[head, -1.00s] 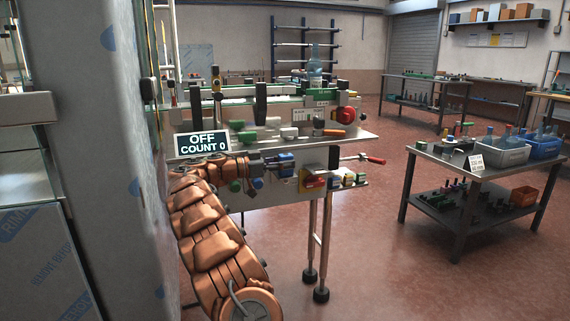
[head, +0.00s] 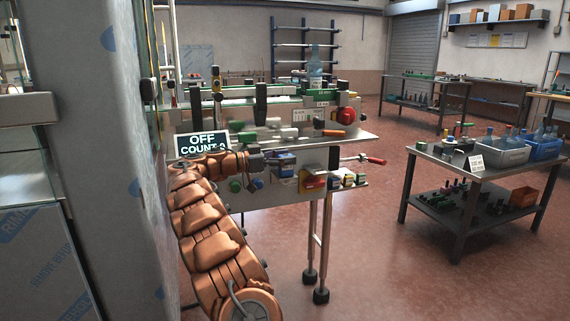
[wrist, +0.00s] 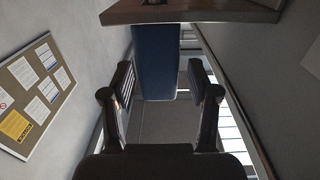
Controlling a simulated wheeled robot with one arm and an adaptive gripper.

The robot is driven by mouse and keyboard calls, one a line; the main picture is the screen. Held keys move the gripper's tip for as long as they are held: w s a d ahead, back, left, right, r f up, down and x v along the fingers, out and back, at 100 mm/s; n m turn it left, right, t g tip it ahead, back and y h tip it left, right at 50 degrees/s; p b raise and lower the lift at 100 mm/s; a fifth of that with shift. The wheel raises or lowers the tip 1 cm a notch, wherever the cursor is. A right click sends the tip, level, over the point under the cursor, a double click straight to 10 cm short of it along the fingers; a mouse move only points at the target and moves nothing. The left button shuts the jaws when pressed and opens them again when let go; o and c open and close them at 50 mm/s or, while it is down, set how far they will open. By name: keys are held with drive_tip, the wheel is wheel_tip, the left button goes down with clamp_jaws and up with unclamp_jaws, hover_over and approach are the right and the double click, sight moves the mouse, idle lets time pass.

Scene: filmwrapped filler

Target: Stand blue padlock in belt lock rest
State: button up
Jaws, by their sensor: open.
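My gripper (head: 270,161) is at the front of the bottling machine, pointing right. In the wrist view its two dark fingers stand apart (wrist: 162,78), so it is open. A blue block, which looks like the blue padlock (head: 286,158), is right at the fingertips in the head view. In the wrist view the padlock (wrist: 160,52) lies in the gap between the fingers, its upper end by a brownish ledge. I cannot tell whether either finger touches it. I cannot make out the belt lock rest for certain.
Open floor lies further right.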

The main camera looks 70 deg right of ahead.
drive_tip(key=shift+r, duration=3.95)
